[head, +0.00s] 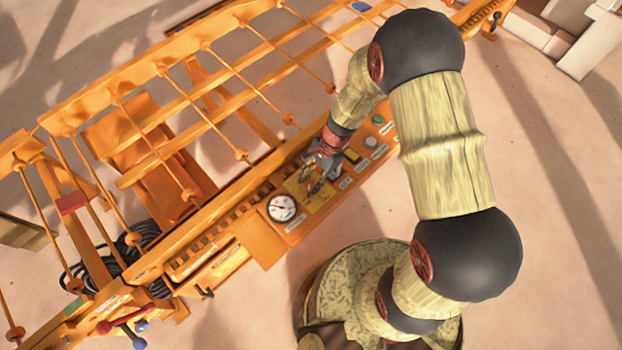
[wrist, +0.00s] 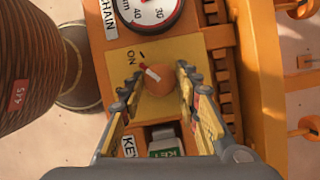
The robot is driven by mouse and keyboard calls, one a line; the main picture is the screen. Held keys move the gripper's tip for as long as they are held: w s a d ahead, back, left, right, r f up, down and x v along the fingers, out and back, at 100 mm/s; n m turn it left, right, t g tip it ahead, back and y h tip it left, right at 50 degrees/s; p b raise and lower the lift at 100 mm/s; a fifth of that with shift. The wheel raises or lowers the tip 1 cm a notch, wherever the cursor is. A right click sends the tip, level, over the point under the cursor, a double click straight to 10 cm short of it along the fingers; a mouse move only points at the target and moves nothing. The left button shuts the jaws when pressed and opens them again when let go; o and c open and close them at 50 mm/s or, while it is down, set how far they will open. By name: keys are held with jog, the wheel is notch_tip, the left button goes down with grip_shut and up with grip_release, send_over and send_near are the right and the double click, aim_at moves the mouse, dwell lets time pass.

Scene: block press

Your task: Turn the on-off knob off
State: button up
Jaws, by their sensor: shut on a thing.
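The on-off knob (wrist: 165,86) is a round orange knob with a red and white pointer mark, seen in the wrist view on a yellow plate (wrist: 145,104). Its mark points up and left, toward the ON label (wrist: 131,58). My gripper (wrist: 156,82) has one finger on each side of the knob and is shut on it. In the head view my gripper (head: 321,176) is over the control panel (head: 297,236) and hides most of the knob.
A round white gauge (head: 281,208) sits beside the yellow plate; it also shows in the wrist view (wrist: 148,8). A key switch (wrist: 165,140) is below the knob in the wrist view. A green button (head: 378,119) is farther along the panel. Orange press rails (head: 160,150) run behind the panel.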

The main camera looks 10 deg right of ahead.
jog(key=n+g+p, duration=0.1)
jog(key=n, duration=0.2)
jog(key=n+g+h+p, duration=0.1)
jog(key=n+p, duration=0.1)
jog(key=shift+w+a+r+n, duration=0.1)
jog(key=shift+n, duration=0.3)
jog(key=n+h+p, duration=0.1)
jog(key=n, duration=0.1)
jog(key=n+h, duration=0.1)
jog(key=n, duration=0.1)
jog(key=shift+a+n+g+p, duration=0.1)
jog(key=shift+n+g+p, duration=0.2)
jog(key=shift+n+p, duration=0.1)
jog(key=o, duration=1.1)
jog(key=shift+w, duration=0.1)
jog(key=shift+o, duration=0.2)
jog(key=a+v, duration=0.1)
jog(key=v, duration=1)
jog(key=shift+w+d+r, duration=0.2)
jog(key=shift+d+r, duration=0.15)
jog(key=shift+d, duration=0.1)
jog(key=shift+n, duration=0.3)
